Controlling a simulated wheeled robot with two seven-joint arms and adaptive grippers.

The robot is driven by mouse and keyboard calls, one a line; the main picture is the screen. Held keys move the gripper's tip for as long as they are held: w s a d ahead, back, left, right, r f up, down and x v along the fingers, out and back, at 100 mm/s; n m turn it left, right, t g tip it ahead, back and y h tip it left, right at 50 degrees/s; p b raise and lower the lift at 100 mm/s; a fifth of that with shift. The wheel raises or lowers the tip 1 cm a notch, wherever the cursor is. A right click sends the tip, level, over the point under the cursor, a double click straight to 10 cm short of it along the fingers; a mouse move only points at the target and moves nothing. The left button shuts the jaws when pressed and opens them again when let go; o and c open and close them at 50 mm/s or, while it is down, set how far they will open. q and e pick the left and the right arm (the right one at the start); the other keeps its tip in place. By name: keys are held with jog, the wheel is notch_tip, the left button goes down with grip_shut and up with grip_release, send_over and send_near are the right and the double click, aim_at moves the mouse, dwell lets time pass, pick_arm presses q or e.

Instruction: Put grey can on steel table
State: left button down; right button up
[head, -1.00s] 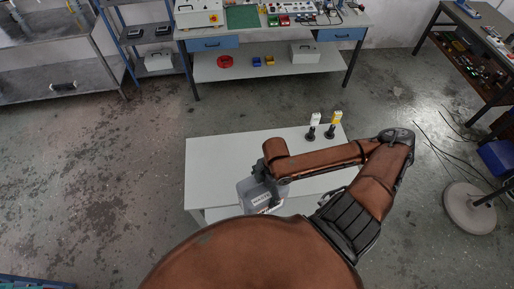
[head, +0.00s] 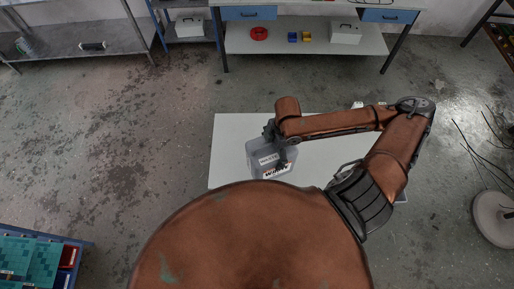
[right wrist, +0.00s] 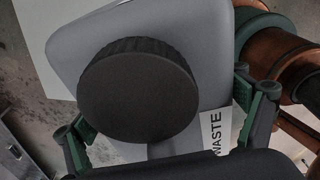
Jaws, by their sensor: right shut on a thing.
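The grey can (head: 258,152) has a white label and shows over the white table (head: 228,135) in the head view. In the right wrist view the grey can (right wrist: 215,30) fills the middle, with a round black cap and a label reading "WASTE". My right gripper (head: 283,152) is shut on the can, with a green-padded finger on each side in the wrist view. Whether the can touches the white table is unclear. The steel table's lower shelf (head: 115,35) shows at the upper left; its top is out of frame. My left gripper is not in view.
A workbench with blue drawers (head: 253,13) stands at the back. A blue shelf unit (head: 187,30) stands between it and the steel table. A blue-framed cart (head: 72,242) is at the lower left. The floor at left is open. A round stand base (head: 492,215) is at right.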

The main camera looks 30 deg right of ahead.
jog(key=w+f+p, duration=0.1)
jog(key=w+f, duration=0.3)
jog(key=w, duration=0.6)
notch_tip(320, 180, down, 8)
jog(key=w+a+p, duration=0.1)
jog(key=w, duration=0.1)
jog(key=shift+w, duration=0.3)
jog(key=o, duration=1.1)
jog(key=shift+w+a, duration=0.1)
jog(key=shift+o, duration=0.7)
jog(key=shift+s, duration=0.2)
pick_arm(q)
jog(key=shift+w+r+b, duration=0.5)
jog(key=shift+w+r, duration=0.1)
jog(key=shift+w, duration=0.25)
pick_arm(e)
notch_tip(320, 180, up, 12)
jog(key=d, duration=0.1)
jog(key=shift+d, duration=0.4)
